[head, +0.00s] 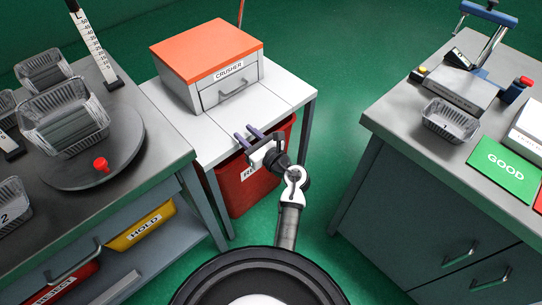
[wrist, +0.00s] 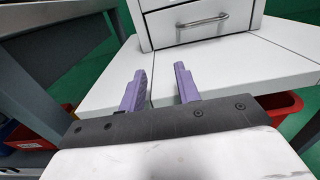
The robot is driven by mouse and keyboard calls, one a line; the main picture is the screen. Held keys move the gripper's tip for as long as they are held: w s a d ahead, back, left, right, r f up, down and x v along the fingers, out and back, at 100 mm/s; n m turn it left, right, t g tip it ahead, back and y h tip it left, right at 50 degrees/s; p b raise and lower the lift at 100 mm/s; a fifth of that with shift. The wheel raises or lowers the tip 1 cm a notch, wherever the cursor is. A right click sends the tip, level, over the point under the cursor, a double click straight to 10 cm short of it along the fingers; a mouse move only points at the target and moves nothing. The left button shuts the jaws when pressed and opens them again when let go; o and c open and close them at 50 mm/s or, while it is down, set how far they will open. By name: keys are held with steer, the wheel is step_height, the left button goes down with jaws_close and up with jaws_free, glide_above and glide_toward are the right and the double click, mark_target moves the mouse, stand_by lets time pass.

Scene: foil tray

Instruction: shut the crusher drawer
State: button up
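The crusher (head: 182,82) is a pale grey box with an orange top, standing on a white table. Its drawer (head: 212,98) has a bar handle (head: 233,90) and sits below the CRUSHER label. The drawer front looks flush or nearly flush with the box; I cannot tell if a small gap remains. In the wrist view the drawer front (wrist: 180,27) and handle (wrist: 203,20) show at the top. My gripper (head: 248,137) is open and empty, with purple fingers apart, near the table's front edge. In the wrist view my gripper (wrist: 160,85) points toward the drawer, short of it.
The white table (head: 270,107) is clear in front of the crusher. A red bin (head: 240,190) stands below it. A grey bench with a turntable (head: 128,150) and clear trays is at left. Another bench (head: 400,125) with a press and a green GOOD mat (head: 503,170) is at right.

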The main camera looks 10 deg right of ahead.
steer(key=b+v, duration=0.2)
steer(key=v, duration=1)
steer(key=shift+s+d+r, duration=0.15)
steer(key=shift+s, duration=0.1)
